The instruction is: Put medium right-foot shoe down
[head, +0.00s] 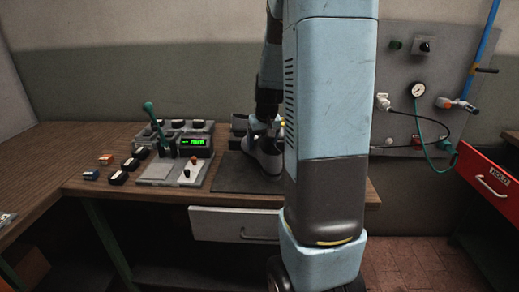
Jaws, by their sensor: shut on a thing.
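My arm covers the right part of the shoe and of the mat. I cannot tell whether the sole touches the mat. The shoe's size and foot side cannot be read from here.
Left of the mat stands a control box (175,172) with a green-lit display (194,143) and a green-knobbed lever (149,108). Small dark blocks (118,177) lie left of it. A gauge panel (420,120) and red drawer (487,175) are at right.

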